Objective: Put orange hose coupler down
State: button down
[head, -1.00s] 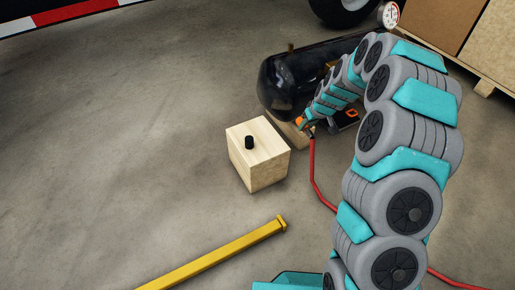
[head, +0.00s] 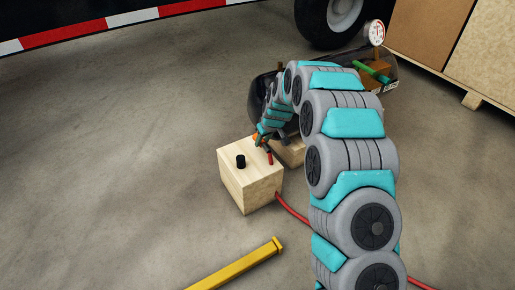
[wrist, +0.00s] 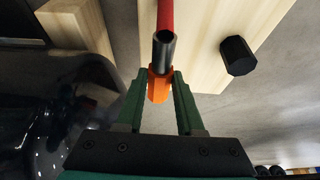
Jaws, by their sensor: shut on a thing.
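My gripper (wrist: 158,88) is shut on the orange hose coupler (wrist: 159,86), with one green finger on each side of it. A dark metal tube (wrist: 164,50) and a red hose (wrist: 165,14) extend from the coupler in the wrist view. The coupler is at the near edge of a pale wooden block (wrist: 205,30) in that view; whether it touches the block cannot be told. A black peg (wrist: 238,56) stands on the block, apart from the coupler. In the head view, my gripper (head: 264,141) is at the back right of the wooden block (head: 246,194).
A black tank (head: 257,100) with a gauge (head: 376,33) lies behind the block, on wooden supports (head: 292,153). The red hose (head: 291,212) runs along the floor. A yellow bar (head: 240,264) lies in front. Floor on the left is clear.

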aim_at(256, 151)
jog(key=shift+a, duration=0.45)
jog(key=shift+a+f+b, duration=0.2)
jog(key=shift+a+f, duration=0.05)
jog(key=shift+f, duration=0.65)
jog(key=shift+a+f+b, duration=0.2)
jog(key=shift+a+f, duration=0.05)
jog(key=shift+f, duration=0.65)
jog(key=shift+f, duration=0.1)
jog(key=c, duration=0.5)
grip_release()
jog(key=shift+c, duration=0.2)
